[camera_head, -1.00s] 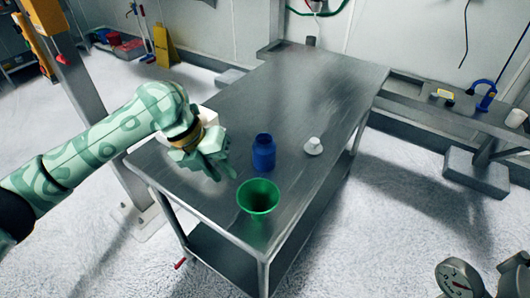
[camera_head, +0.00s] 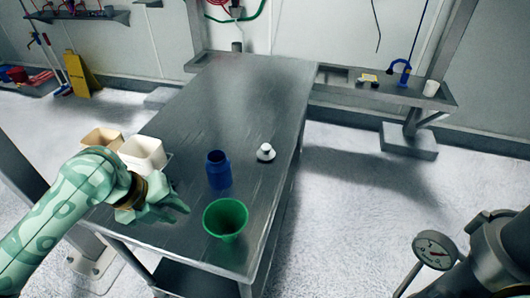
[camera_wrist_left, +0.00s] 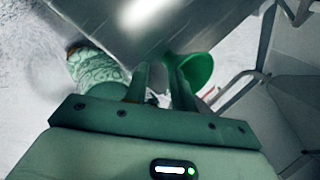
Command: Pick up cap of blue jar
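The blue jar (camera_head: 219,171) stands upright on the metal table, with no lid visible on its mouth. A small white piece with a round base and a knob (camera_head: 265,153) sits on the table to the right of the jar; it looks like a cap. My left gripper (camera_head: 182,203) is in front and left of the jar, apart from it. In the left wrist view its two fingers (camera_wrist_left: 160,85) are apart. A small pale patch shows between them, too unclear to name. My right gripper is not in view.
A green funnel-shaped cup (camera_head: 226,218) stands in front of the jar, near the table's front edge. A white container (camera_head: 143,153) and a tan one (camera_head: 102,139) are at the left. The rear of the metal table (camera_head: 245,90) is clear.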

